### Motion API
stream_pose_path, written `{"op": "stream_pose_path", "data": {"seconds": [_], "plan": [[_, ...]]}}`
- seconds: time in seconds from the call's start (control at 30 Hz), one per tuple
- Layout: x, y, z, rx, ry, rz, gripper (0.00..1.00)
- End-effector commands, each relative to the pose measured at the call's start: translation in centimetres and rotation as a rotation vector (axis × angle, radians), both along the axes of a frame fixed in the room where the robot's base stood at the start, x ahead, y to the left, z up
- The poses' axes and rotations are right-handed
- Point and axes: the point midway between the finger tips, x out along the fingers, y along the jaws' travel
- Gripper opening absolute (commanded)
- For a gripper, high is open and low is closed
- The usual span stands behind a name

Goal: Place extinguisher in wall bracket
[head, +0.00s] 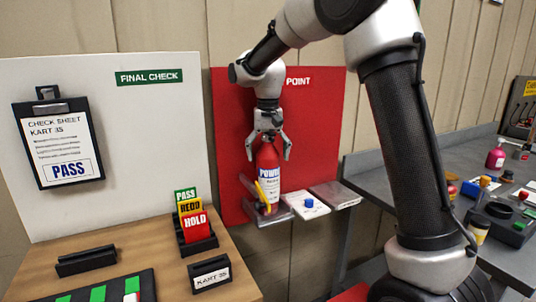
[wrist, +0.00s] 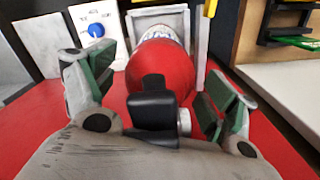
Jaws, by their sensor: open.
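The red extinguisher (head: 267,180) stands upright at the red wall panel, with a white label and a yellow strap-like piece across its lower front. It sits in the wall bracket (head: 270,216), a grey tray-like holder at the panel's lower edge. My gripper (head: 269,150) is above it, pointing down, with its fingers spread apart on either side of the extinguisher's top. In the wrist view my gripper (wrist: 155,105) is open around the black valve head (wrist: 152,105) and the red body (wrist: 160,65); the green-padded fingers are clear of both sides. The extinguisher's base is partly hidden by the bracket.
A white plate with a blue knob (head: 309,204) and a grey shelf (head: 335,195) are right of the bracket. A wooden desk with PASS/REDO/HOLD cards (head: 195,222) is at left. A cluttered grey workbench (head: 400,165) is at right.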

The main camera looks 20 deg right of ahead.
Motion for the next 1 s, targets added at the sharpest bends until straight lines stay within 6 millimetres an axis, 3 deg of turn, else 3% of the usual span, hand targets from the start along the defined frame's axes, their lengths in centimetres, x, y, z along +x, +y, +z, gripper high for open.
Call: {"op": "stream_pose_path", "data": {"seconds": [0.17, 0.6, 0.9, 1.0], "plan": [[0.1, 0.0, 1.6, 0.000, -0.003, 0.000, 0.86], [0.1, 0.0, 10.7, 0.001, -0.003, 0.000, 0.86], [-0.1, -0.1, 12.3, 0.001, -0.001, 0.000, 0.86], [-1.1, -0.9, 12.7, 0.004, -0.013, 0.005, 0.86]]}}
